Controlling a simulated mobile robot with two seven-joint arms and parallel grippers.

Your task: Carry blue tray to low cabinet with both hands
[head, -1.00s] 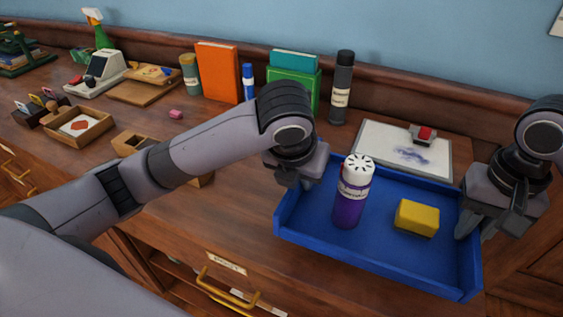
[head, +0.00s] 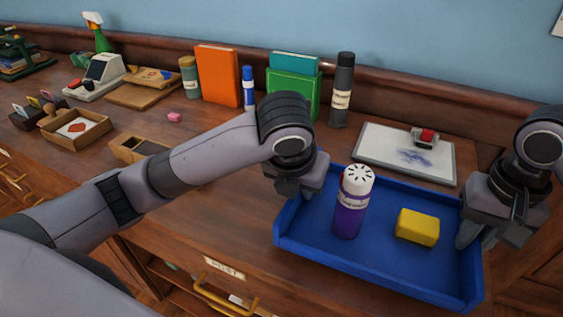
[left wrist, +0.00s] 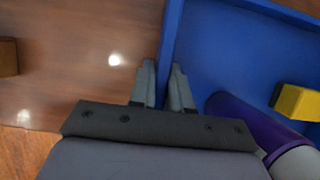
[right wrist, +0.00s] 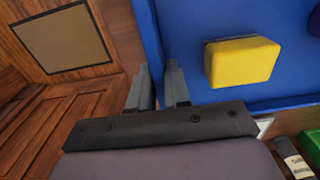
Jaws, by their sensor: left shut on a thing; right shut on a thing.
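The blue tray (head: 340,260) is at the right front of the wooden cabinet top in the head view. A purple shaker with a white perforated lid (head: 351,205) stands upright in it, with a yellow block (head: 417,227) to its right. My left gripper (head: 290,192) is shut on the tray's left wall; the left wrist view shows its fingers (left wrist: 163,85) on both sides of the wall. My right gripper (head: 466,238) is shut on the right wall, as the right wrist view shows (right wrist: 160,88). Whether the tray's underside touches the cabinet top I cannot tell.
A whiteboard with an eraser (head: 404,153) lies behind the tray. A dark bottle (head: 342,90), green box (head: 293,90) and orange book (head: 217,76) stand along the back. Wooden boxes (head: 76,130) are at the left. A drawer with a brass handle (head: 225,292) is below.

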